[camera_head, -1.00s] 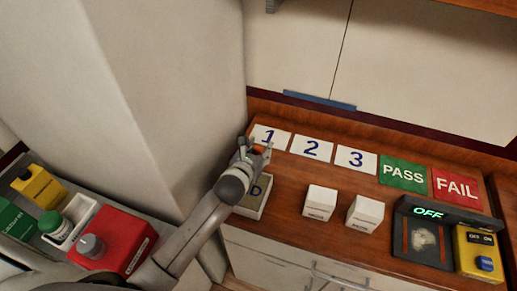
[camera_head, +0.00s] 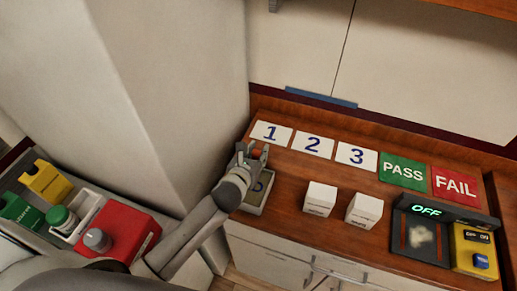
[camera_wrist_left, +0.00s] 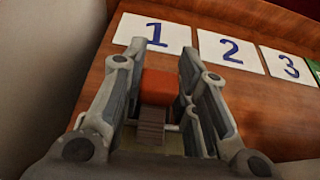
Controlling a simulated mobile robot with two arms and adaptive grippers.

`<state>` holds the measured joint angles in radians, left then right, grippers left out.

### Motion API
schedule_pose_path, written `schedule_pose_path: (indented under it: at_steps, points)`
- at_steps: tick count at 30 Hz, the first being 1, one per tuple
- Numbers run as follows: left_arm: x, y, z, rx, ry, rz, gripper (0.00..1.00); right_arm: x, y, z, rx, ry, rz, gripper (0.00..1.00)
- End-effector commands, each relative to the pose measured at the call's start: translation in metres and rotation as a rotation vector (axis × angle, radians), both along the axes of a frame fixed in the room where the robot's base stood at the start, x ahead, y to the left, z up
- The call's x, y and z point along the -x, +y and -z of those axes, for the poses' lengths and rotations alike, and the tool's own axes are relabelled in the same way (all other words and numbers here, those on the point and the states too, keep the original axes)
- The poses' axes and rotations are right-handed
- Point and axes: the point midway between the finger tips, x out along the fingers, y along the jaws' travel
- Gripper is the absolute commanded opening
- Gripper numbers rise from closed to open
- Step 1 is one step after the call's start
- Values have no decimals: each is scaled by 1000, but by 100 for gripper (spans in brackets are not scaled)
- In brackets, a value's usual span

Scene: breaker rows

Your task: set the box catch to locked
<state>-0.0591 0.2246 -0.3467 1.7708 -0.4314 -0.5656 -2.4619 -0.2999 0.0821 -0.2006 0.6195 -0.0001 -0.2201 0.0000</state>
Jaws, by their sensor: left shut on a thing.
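A small pale box (camera_head: 252,209) with a dark, lettered face stands at the left end of the wooden counter, partly hidden by my left arm. My left gripper (camera_head: 253,152) is just above and behind it, beside the card marked 1. In the left wrist view my left gripper (camera_wrist_left: 162,60) has its fingers on both sides of an orange block (camera_wrist_left: 160,86), which I take as the catch, and is shut on it. A grey ribbed piece (camera_wrist_left: 151,124) lies just below the orange block. The catch's setting cannot be read. My right gripper is not in view.
Cards 1 (camera_head: 271,133), 2 (camera_head: 313,145) and 3 (camera_head: 357,157) lie along the back, with green PASS and red FAIL plates to their right. Two white blocks (camera_head: 320,198) stand mid-counter. A device showing OFF (camera_head: 426,210) is at right. A pale wall (camera_head: 185,100) rises close on the left.

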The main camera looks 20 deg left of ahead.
Motion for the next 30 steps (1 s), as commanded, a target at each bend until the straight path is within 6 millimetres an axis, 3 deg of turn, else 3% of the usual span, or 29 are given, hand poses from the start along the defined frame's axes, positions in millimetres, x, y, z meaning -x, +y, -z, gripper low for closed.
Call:
schedule_pose_path:
  at_steps: [2,3,8,20,30]
  points:
    - [2,0,3,-2,6,-1,0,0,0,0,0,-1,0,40]
    - [2,0,3,-2,6,-1,32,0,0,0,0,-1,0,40]
    - [1,0,2,-1,5,0,50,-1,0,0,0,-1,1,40]
    - [6,0,0,-2,3,1,50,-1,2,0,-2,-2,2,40]
    - [57,2,-21,-1,4,3,50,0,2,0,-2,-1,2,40]
